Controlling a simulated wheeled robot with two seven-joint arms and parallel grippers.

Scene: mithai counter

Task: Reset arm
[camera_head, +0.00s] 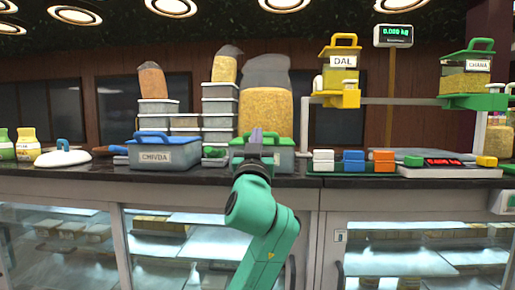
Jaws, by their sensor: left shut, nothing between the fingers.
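My left arm, green, reaches up from the bottom middle of the head view. Its dark gripper (257,137) points away from me at counter height, with its fingers together and nothing between them. It overlaps the front of a green-lidded grey box (284,160) in the picture; I cannot tell whether it touches the box. The gripper and wrist hide part of that box. My right gripper is not in view.
A blue-lidded box labelled CMIVDA (165,158) stands left of the gripper. White, blue and orange blocks (353,166) sit on a green tray to the right, beside a scale (450,171). DAL (341,79) and CHANA (465,80) containers stand higher. The dark counter edge (75,173) runs across.

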